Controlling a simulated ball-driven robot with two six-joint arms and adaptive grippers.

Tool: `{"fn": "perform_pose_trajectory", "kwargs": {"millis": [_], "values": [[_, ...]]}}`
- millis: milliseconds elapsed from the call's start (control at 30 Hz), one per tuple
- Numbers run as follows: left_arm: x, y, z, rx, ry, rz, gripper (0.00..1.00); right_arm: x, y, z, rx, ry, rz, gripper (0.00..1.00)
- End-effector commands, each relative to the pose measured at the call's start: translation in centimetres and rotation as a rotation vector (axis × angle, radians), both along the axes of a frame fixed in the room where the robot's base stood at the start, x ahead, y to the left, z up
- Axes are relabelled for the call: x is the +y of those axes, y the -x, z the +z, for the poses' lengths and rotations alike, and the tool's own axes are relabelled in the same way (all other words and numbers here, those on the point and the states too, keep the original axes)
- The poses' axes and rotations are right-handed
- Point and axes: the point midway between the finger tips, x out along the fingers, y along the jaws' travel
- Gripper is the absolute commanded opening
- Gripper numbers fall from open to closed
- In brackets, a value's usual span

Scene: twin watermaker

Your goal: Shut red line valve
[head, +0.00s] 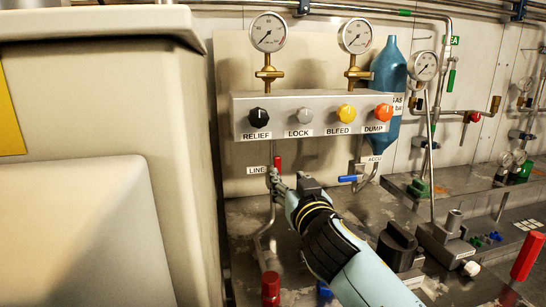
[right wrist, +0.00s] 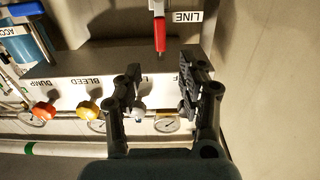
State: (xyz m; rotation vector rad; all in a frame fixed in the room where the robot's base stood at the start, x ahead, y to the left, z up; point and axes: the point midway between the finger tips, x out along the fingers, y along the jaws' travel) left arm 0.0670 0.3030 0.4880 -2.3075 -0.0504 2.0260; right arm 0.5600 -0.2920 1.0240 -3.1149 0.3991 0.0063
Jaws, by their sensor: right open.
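The red line valve handle (head: 277,162) points upward beside the LINE label (head: 256,170), below the knob panel. My right gripper (head: 281,184) is just below and in front of it, and its hand hides the lower part of the valve. In the right wrist view the red handle (right wrist: 160,36) lies beyond the gap between the open fingers of my right gripper (right wrist: 160,76). Nothing is between the fingers, and I see no clear contact with the handle. My left gripper is not in view.
The grey knob panel (head: 312,114) is above the hand. A blue-handled ACCU valve (head: 347,179) is close on the right. A red-topped fitting (head: 270,286) stands below. A large beige cabinet (head: 105,120) closes off the left side.

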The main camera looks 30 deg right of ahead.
Motion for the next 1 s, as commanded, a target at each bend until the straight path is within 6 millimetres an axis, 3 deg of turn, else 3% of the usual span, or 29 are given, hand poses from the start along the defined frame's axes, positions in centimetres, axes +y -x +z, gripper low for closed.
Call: {"fn": "perform_pose_trajectory", "kwargs": {"millis": [233, 367, 500, 733, 1000], "values": [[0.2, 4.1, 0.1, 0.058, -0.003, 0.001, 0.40, -0.8, -3.5, 0.2, -0.004, 0.002, 0.003, 0.40], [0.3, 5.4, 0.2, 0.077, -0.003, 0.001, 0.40, -1.6, -6.1, 0.2, -0.002, 0.004, 0.002, 0.40], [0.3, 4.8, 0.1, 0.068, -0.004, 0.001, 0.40, -2.1, -8.4, 0.1, -0.003, 0.002, 0.001, 0.40], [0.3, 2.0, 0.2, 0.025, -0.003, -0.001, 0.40, -2.6, -10.3, 0.0, -0.002, 0.001, 0.002, 0.40], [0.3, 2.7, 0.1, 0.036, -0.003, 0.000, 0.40, -2.7, -10.4, 0.0, -0.002, 0.001, 0.001, 0.40]]}}
